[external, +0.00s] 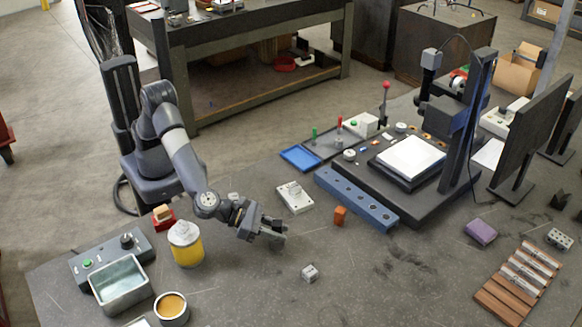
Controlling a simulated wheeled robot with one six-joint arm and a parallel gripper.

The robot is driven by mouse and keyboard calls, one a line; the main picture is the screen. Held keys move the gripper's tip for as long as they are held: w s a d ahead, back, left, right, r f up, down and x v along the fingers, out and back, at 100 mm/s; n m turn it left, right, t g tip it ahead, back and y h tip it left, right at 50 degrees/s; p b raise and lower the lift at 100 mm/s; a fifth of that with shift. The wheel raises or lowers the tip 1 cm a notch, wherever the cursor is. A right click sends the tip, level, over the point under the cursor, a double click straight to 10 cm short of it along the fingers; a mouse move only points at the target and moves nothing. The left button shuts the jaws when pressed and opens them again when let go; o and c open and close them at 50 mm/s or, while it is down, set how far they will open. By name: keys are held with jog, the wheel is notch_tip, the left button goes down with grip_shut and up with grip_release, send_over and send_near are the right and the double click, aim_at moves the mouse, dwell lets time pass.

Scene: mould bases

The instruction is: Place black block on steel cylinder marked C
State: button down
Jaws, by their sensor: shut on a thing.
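My gripper (276,231) is low over the table left of centre, pointing right. Its jaws are shut on a small dark thing, which looks like the black block; the fingers hide most of it. Several steel cylinders (523,271) lie side by side in a brown wooden rack (490,304) at the lower right, well away from my gripper. Their markings are too small to read, so I cannot tell which is C.
A yellow container (187,250) and a metal tray (121,284) stand left of my gripper. A blue bar (355,198) borders the dark machine base. The table's front middle is mostly clear.

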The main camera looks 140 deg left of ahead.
jog(key=shift+f, duration=0.1)
jog(key=c, duration=1.2)
grip_release()
jog(key=shift+o, duration=0.2)
jog(key=shift+s+d+r, duration=0.1)
jog(key=shift+d+r, duration=0.05)
jog(key=shift+r, duration=0.1)
jog(key=b+v, duration=0.1)
jog(key=v, duration=1)
jog(key=shift+s+d+b, duration=0.25)
jog(key=shift+s+b, duration=0.05)
jog(key=shift+b, duration=0.1)
